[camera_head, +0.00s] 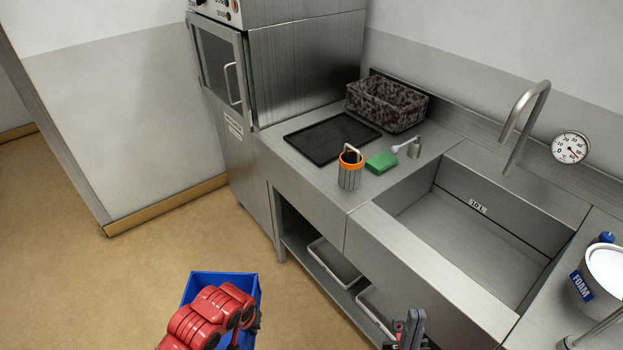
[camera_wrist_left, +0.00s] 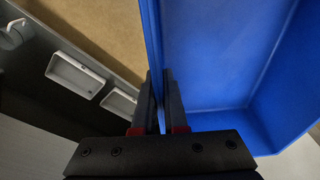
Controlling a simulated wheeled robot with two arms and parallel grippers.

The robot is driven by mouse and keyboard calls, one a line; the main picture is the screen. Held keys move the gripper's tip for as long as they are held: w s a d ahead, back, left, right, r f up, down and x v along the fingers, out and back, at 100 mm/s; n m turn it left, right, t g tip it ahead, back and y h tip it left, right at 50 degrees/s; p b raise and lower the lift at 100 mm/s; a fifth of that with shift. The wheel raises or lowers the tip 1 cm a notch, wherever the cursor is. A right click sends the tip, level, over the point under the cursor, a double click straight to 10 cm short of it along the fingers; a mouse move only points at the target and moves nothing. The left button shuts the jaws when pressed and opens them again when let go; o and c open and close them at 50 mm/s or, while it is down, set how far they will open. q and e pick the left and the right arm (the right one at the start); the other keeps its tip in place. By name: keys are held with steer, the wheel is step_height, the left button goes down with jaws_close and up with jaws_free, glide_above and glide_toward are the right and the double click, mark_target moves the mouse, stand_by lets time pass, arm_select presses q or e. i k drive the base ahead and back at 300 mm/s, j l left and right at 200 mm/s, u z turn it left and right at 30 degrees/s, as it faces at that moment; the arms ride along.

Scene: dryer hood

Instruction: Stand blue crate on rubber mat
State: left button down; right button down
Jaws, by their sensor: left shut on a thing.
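The blue crate (camera_head: 205,280) is at the bottom left of the head view, low over the floor in front of the counter. My red left arm covers much of it. In the left wrist view my left gripper (camera_wrist_left: 159,95) is shut on one wall of the blue crate (camera_wrist_left: 215,55), with a finger on each side. The black rubber mat (camera_head: 332,138) lies flat and bare on the counter, beside the steel machine. My right gripper (camera_head: 407,330) is at the bottom edge of the head view, apart from the crate; its opening is unclear.
An orange-rimmed metal holder (camera_head: 350,170), a green sponge (camera_head: 381,162) and a small brush (camera_head: 405,147) are at the mat's front right. A dark mottled basket (camera_head: 386,104) stands behind. The sink (camera_head: 470,235) and tap (camera_head: 525,125) are to the right. Trays (camera_head: 335,262) sit on the shelf below.

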mark_target(333, 138)
steer(key=i+j, duration=0.15)
steer(key=j, duration=0.25)
steer(key=i+j+z, duration=0.15)
steer(key=j, duration=0.25)
steer(key=i+j, duration=0.15)
steer(key=j, duration=0.3)
steer(key=i+j+z, duration=0.1)
steer(key=j, duration=0.3)
steer(key=i+j+z, duration=0.1)
steer(key=j, duration=0.35)
steer(key=i+j, duration=0.1)
steer(key=j, duration=0.35)
steer(key=l+z, duration=0.05)
